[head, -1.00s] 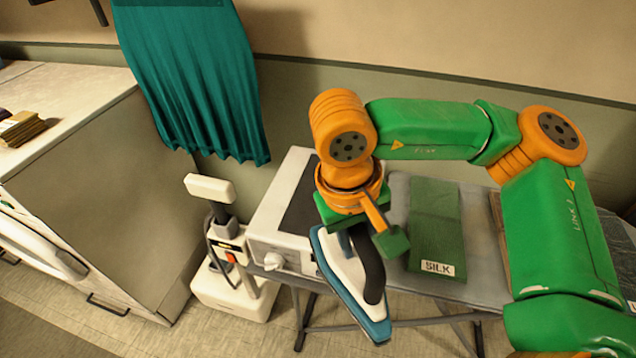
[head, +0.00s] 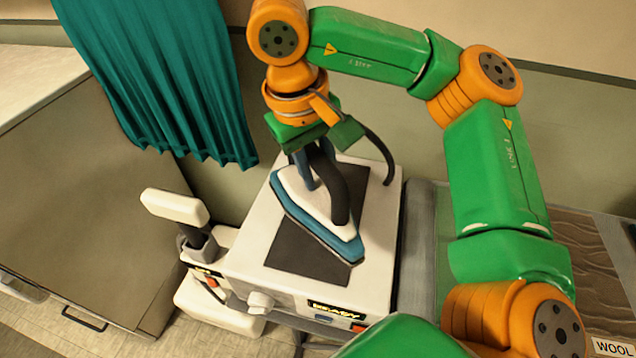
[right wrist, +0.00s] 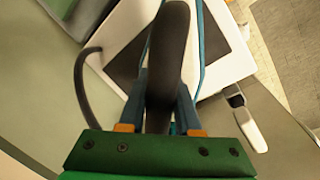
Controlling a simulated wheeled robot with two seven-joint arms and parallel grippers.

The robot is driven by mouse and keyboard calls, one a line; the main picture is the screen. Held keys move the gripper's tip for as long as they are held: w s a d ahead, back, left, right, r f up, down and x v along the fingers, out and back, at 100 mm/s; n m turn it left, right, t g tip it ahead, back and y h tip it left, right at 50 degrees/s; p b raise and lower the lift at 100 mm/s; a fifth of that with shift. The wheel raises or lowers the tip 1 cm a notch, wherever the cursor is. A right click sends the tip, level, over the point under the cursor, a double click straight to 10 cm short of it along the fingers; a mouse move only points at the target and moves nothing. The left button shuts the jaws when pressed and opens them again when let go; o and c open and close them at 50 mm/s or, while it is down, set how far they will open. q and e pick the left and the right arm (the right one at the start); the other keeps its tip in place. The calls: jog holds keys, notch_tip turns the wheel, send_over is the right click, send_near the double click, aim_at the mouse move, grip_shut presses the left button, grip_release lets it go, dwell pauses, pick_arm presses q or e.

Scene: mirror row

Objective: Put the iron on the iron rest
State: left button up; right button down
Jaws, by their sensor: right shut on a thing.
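The iron (head: 322,228) has a white and teal body and a dark handle. My right gripper (head: 318,168) is shut on its handle, with the arm coming down from above. The iron rest (head: 238,262) is a white box with a dark top pad and a "READY" label on its front. The iron is over the dark pad; I cannot tell whether it touches. In the right wrist view the fingers (right wrist: 166,112) flank the dark handle (right wrist: 170,50), with the rest (right wrist: 228,62) below. My left gripper is not in view.
A cream upright device (head: 176,207) stands left of the rest. A teal curtain (head: 165,80) hangs behind it. A grey board (head: 420,250) lies to the right, with a brown cloth (head: 585,270) and a "WOOL" label. A dark cord loops behind the rest.

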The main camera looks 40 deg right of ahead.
aim_at(318, 183)
jog(key=f, duration=0.1)
jog(key=w+d+f, duration=0.1)
jog(key=w+f, duration=0.1)
jog(key=shift+w+d+f, duration=0.2)
jog(key=shift+d+f, duration=0.1)
jog(key=shift+f, duration=0.05)
jog(key=shift+w+d+f, duration=0.15)
jog(key=shift+w+f, duration=0.05)
jog(key=shift+w, duration=0.05)
jog(key=shift+w+d+f, duration=0.1)
jog(key=shift+w+f, duration=0.05)
jog(key=shift+f, duration=0.1)
notch_tip(318, 183, down, 3)
jog(key=shift+w+d+r, duration=0.1)
jog(key=shift+w+f, duration=0.15)
jog(key=shift+f, duration=0.35)
jog(key=c, duration=0.6)
grip_release()
jog(key=shift+s, duration=0.2)
